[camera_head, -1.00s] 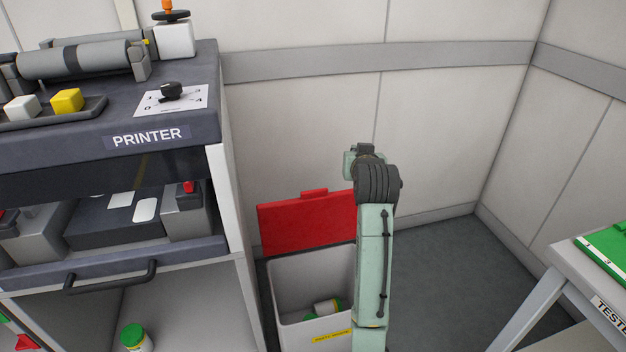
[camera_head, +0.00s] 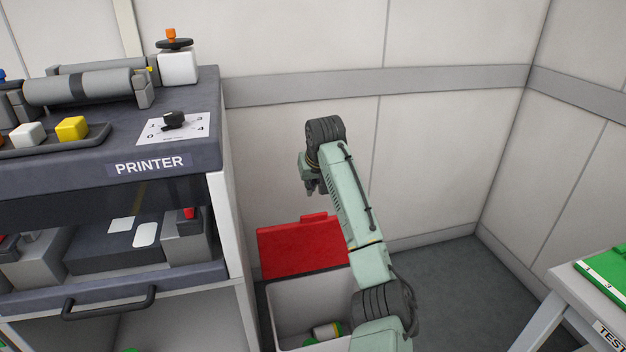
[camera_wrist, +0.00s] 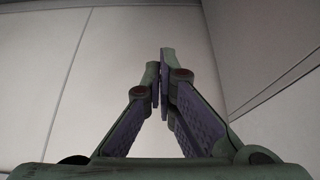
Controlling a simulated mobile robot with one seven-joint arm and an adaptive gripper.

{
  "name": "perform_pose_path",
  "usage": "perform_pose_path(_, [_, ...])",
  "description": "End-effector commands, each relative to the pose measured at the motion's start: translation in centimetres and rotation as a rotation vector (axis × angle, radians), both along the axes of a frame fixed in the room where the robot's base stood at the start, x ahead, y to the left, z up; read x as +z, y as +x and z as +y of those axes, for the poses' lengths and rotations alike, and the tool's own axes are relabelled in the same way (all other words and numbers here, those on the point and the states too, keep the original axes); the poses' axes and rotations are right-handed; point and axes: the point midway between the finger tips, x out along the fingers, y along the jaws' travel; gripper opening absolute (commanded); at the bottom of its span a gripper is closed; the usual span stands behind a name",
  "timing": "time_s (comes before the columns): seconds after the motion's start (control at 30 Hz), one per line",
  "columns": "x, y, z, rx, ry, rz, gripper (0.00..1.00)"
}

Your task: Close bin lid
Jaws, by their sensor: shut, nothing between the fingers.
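The bin (camera_head: 285,312) is a light grey open box on the floor beside the printer trolley, in the head view. Its red lid (camera_head: 295,250) stands raised at the back of the bin, against or close to the wall. A white and green container (camera_head: 326,331) lies inside the bin. My gripper (camera_head: 311,188) is above and behind the lid's right part in the picture, apart from it as far as I can tell. In the wrist view my gripper (camera_wrist: 160,70) is shut and empty, facing bare wall panels. My arm covers the bin's right side.
The printer trolley (camera_head: 200,160) stands close on the left of the bin, with a knob panel (camera_head: 172,128) on top. The tester table (camera_head: 580,290) is at the right. Floor between bin and table is clear.

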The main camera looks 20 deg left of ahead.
Motion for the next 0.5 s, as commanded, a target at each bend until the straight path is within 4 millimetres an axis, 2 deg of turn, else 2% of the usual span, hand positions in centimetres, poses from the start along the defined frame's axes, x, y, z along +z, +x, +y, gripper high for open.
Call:
perform_pose_path(0.27, [-4.2,1.9,1.3,0.0,-0.002,0.002,0.0])
perform_pose_path(0.5, [-4.4,-0.3,-0.3,0.001,0.001,-0.002,0.0])
